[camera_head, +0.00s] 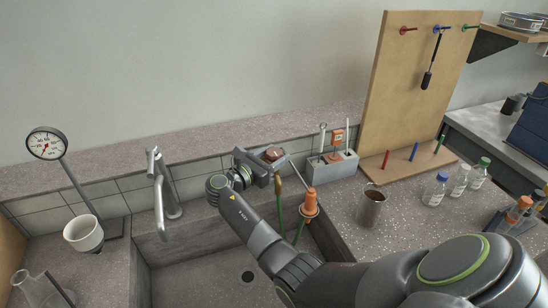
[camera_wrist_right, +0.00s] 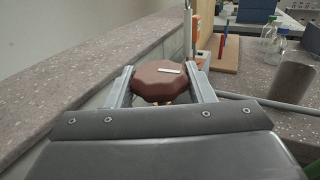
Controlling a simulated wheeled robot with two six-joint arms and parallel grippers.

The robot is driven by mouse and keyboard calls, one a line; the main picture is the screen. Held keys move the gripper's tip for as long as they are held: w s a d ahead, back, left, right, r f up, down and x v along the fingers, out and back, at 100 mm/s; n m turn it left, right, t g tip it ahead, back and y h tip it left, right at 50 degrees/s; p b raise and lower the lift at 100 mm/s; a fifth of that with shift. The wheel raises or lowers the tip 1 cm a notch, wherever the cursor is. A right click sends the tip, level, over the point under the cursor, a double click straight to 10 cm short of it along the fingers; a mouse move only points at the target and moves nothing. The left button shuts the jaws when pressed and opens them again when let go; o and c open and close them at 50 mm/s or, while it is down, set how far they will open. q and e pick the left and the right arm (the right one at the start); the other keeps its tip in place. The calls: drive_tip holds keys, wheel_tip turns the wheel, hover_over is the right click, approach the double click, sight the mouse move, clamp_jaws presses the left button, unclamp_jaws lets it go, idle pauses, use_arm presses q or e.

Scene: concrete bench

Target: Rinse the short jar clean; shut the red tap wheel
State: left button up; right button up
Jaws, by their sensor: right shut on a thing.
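The red tap wheel (camera_head: 274,153) is a dark red, many-sided knob above the back edge of the sink. My right gripper (camera_head: 265,163) is shut on it. In the right wrist view the wheel (camera_wrist_right: 158,88) sits between my two fingers (camera_wrist_right: 160,88), with a small white mark on its top. A short, dark brown-grey, jar-like vessel (camera_head: 371,210) stands upright on the counter right of the sink; I cannot tell for sure that it is the short jar. The grey spout (camera_head: 160,205) hangs over the sink's left side, and I see no water stream. My left gripper is out of view.
The sink basin (camera_head: 215,285) looks empty. An orange-topped fitting (camera_head: 310,202) and green hose stand right of my gripper. A grey block holder (camera_head: 331,167) and pegboard (camera_head: 412,85) stand behind. Capped bottles (camera_head: 458,181) stand at right. A gauge (camera_head: 47,143) and white cup (camera_head: 83,234) are left.

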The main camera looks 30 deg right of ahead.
drive_tip(key=shift+m+g, duration=0.4)
drive_tip(key=shift+g, duration=0.2)
drive_tip(key=o, duration=0.9)
drive_tip(key=s+a+b, duration=0.1)
drive_tip(key=a, duration=0.6)
drive_tip(key=shift+a+b, duration=0.2)
drive_tip(key=shift+b, duration=0.15)
